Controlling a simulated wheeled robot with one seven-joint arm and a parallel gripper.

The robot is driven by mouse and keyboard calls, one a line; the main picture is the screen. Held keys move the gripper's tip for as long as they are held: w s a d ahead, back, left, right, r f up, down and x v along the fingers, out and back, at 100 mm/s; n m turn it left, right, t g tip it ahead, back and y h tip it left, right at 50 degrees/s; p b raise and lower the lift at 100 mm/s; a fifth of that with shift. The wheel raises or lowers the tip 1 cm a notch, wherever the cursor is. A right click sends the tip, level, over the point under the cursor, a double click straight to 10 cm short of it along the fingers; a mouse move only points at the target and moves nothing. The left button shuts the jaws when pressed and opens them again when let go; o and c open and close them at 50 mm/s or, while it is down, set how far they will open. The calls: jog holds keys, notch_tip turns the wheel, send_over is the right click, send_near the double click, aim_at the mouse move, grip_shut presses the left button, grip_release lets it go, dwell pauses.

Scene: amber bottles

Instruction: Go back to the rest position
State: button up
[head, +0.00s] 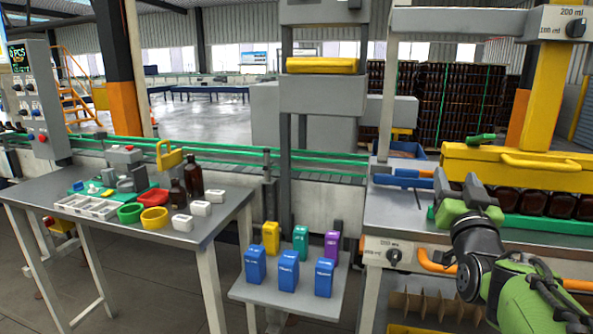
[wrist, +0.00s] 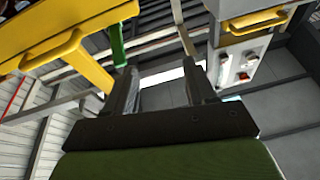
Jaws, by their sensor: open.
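My gripper (head: 461,186) is at the right in the head view, above the grey machine bench and in front of the yellow-handled cover. Its arm reaches in from the lower right corner. In the wrist view my gripper (wrist: 161,90) shows two dark fingers standing apart with nothing between them. The gripper is open and empty.
The yellow bar with a handle (head: 540,163) is close to my gripper, above a row of dark bottles (head: 535,203). A grey table (head: 200,236) with bottles and bowls stands left. A small stand (head: 262,291) holds several coloured containers.

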jog(key=s+a+f+n+g+y, duration=0.1)
jog(key=s+a+f+g+y, duration=0.1)
jog(key=s+a+f+g, duration=0.6)
jog(key=s+a+f+n+g+y, duration=0.1)
jog(key=s+a+f+n+g, duration=0.1)
jog(key=s+f, duration=0.75)
jog(key=s+a+f+n+g+y, duration=0.15)
jog(key=s+a+f+g, duration=0.4)
jog(key=s, duration=0.75)
notch_tip(320, 180, up, 17)
jog(key=p, duration=1.6)
jog(key=shift+s+y+p, duration=0.35)
jog(key=shift+s+p, duration=0.05)
jog(key=shift+s, duration=0.05)
